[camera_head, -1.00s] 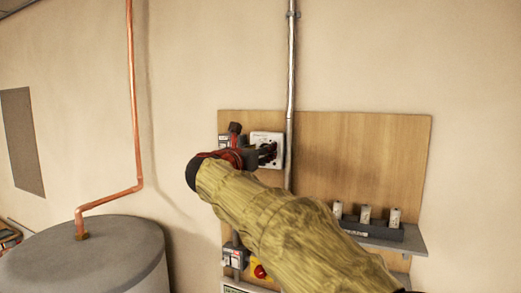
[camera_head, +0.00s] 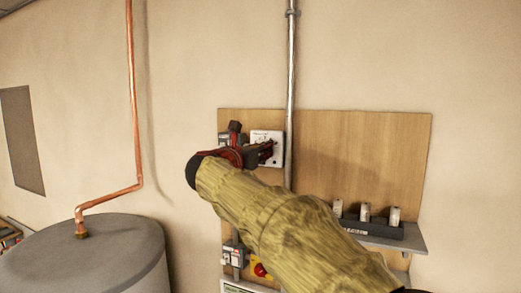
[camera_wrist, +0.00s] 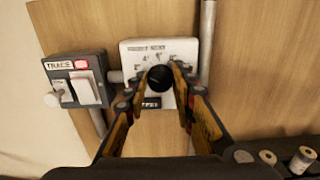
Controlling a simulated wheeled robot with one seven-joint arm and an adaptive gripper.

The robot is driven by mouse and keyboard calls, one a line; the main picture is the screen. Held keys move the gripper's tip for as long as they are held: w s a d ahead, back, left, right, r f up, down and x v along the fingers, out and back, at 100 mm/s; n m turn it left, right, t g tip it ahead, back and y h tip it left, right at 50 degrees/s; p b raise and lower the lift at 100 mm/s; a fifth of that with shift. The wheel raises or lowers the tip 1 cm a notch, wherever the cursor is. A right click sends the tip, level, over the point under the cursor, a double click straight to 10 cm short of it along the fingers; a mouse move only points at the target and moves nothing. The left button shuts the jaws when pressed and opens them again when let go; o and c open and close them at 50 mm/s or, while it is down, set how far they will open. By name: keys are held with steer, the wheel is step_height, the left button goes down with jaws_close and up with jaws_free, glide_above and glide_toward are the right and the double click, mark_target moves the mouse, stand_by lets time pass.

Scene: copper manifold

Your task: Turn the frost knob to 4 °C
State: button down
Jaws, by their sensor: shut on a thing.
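The frost knob (camera_wrist: 160,78) is a round black knob on a white dial plate (camera_wrist: 130,50) with printed marks around its upper side. In the head view the white plate (camera_head: 258,134) is on the wooden board, partly covered by my gripper. My gripper (camera_wrist: 163,74) has one finger on each side of the knob and is shut on it. The knob's pointer and exact setting cannot be made out.
A grey box labelled TRACE (camera_wrist: 83,80) with a white rocker switch stands close left of the plate. A vertical metal conduit (camera_head: 290,70) runs close on the right. A shelf (camera_head: 405,242) with several pale cylinders is lower right. A grey tank (camera_head: 95,260) stands left.

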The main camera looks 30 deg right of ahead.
steer(key=shift+f+m+b, duration=0.1)
steer(key=shift+m+b, duration=2.7)
steer(key=shift+s, duration=0.1)
steer(key=c, duration=1.5)
jaws_free()
steer(key=v, duration=1.2)
